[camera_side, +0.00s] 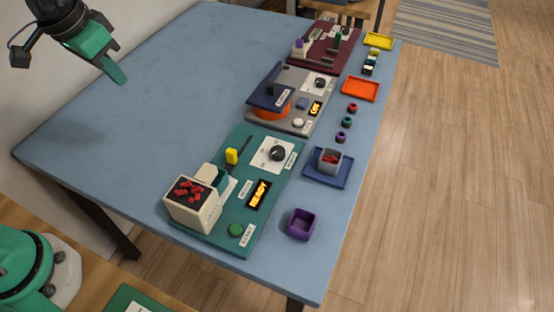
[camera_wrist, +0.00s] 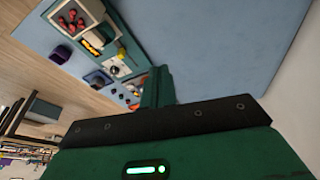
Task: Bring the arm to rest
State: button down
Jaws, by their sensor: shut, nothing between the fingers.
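My gripper (camera_side: 120,78) is at the upper left of the side view, raised well above the blue table (camera_side: 150,95) and apart from everything on it. Its green fingers are shut with nothing between them and point down to the right. In the wrist view the shut fingers (camera_wrist: 158,88) show in the middle, over the dark edge of the gripper body. The table's devices lie far off beyond them.
A teal station (camera_side: 262,215) reads READY and carries a cream box with red pieces (camera_side: 190,200). Grey (camera_side: 320,110) and maroon (camera_side: 318,50) stations stand behind. A purple cup (camera_side: 301,224), blue tray (camera_side: 318,178) and orange tray (camera_side: 360,89) line the right. The table's left half is clear.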

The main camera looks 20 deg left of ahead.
jog(key=s+a+f+n+t, duration=0.1)
jog(key=s+a+n+t, duration=0.1)
jog(key=s+a, duration=0.4)
jog(key=shift+s+y, duration=0.3)
jog(key=shift+s, duration=1.85)
